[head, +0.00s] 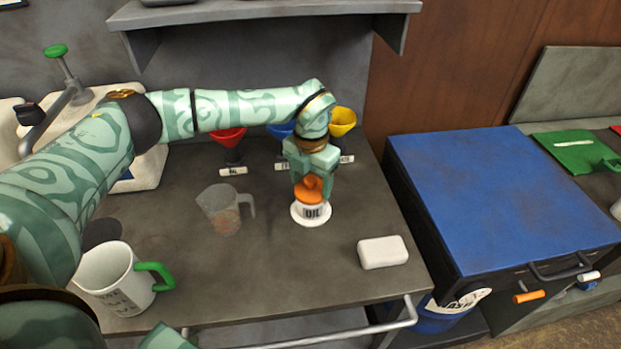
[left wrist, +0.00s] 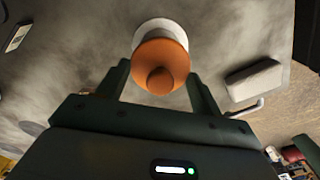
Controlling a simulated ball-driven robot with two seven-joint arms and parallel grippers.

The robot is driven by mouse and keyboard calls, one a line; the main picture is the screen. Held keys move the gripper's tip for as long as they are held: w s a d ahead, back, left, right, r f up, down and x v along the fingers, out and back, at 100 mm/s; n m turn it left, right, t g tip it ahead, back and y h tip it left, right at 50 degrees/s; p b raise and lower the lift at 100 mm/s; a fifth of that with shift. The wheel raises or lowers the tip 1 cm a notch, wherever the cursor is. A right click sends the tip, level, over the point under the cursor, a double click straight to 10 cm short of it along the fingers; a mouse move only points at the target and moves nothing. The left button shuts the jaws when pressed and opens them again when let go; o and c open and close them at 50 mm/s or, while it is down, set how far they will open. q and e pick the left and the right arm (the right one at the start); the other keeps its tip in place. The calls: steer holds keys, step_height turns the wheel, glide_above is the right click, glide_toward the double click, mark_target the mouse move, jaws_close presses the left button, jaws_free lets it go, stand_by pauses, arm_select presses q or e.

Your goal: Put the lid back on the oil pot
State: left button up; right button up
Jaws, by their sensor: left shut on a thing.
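The oil pot (head: 311,214) is a small white pot marked "OIL" standing on the grey bench. Its orange lid (head: 308,193) is directly over its mouth; I cannot tell whether it is seated or slightly above. My left gripper (head: 312,184) comes down from above and is shut on the lid, hiding part of it. In the left wrist view the round orange lid (left wrist: 160,68) with its knob lies between the fingers, and the white pot (left wrist: 160,27) shows past its far edge. My right gripper is not in view.
A clear measuring jug (head: 219,210) stands left of the pot, and a white block (head: 383,252) lies to its right. A white mug with a green handle (head: 118,280) is at front left. Red (head: 228,137) and yellow (head: 342,121) funnels stand behind. The bench front is mostly clear.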

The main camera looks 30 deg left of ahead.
arm_select(q)
steer(key=shift+f, duration=0.15)
stand_by(0.8)
steer(key=shift+p, duration=0.5)
stand_by(0.5)
steer(key=o, duration=1.2)
steer(key=shift+o, duration=0.2)
step_height(320, 180, up, 7)
steer(key=p, duration=0.6)
jaws_close()
stand_by(0.4)
